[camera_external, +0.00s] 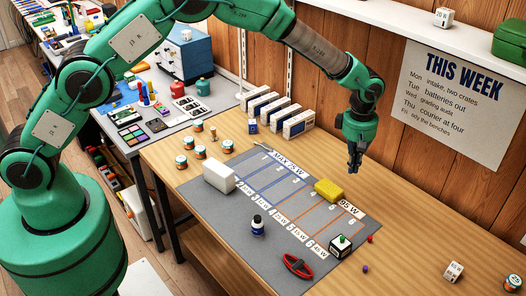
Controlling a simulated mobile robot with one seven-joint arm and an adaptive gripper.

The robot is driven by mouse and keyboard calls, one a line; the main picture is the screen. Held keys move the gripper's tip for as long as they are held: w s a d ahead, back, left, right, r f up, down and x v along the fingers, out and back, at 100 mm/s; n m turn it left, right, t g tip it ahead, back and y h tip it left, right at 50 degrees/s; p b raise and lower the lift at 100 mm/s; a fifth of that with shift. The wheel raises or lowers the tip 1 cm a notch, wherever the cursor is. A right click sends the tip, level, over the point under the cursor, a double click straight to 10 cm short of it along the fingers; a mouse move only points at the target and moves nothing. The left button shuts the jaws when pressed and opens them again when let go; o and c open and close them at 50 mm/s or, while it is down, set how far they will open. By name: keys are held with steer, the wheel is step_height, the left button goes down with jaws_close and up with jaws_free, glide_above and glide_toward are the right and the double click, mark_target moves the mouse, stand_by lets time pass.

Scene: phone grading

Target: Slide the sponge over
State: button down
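A yellow block that looks like the sponge (328,190) lies at the far right part of the grey mat (215,213), by the "95 W" label. My gripper (355,170) hangs above the table, to the right of the yellow block and apart from it, fingers pointing down. The fingers look close together, but the view is too small to show whether they are open or shut. I see nothing held between them.
White-and-blue boxes (298,124) stand along the wall. Small jars (200,152) stand at left. The table right of the mat is mostly clear.

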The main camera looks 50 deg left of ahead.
mark_target(342, 205)
steer(key=d+f+n, duration=0.1)
steer(key=d+f, duration=0.2)
steer(key=f, duration=0.2)
steer(key=shift+w+f, duration=0.15)
steer(key=shift+f, duration=0.25)
steer(key=shift+f, duration=0.1)
step_height(342, 205, down, 9)
steer(key=shift+f+b, duration=0.2)
steer(key=shift+b, duration=0.3)
steer(key=shift+a+f, duration=0.25)
steer(key=shift+a, duration=0.05)
steer(key=shift+a+r, duration=0.1)
steer(key=shift+a, duration=1.6)
steer(key=shift+a, duration=0.1)
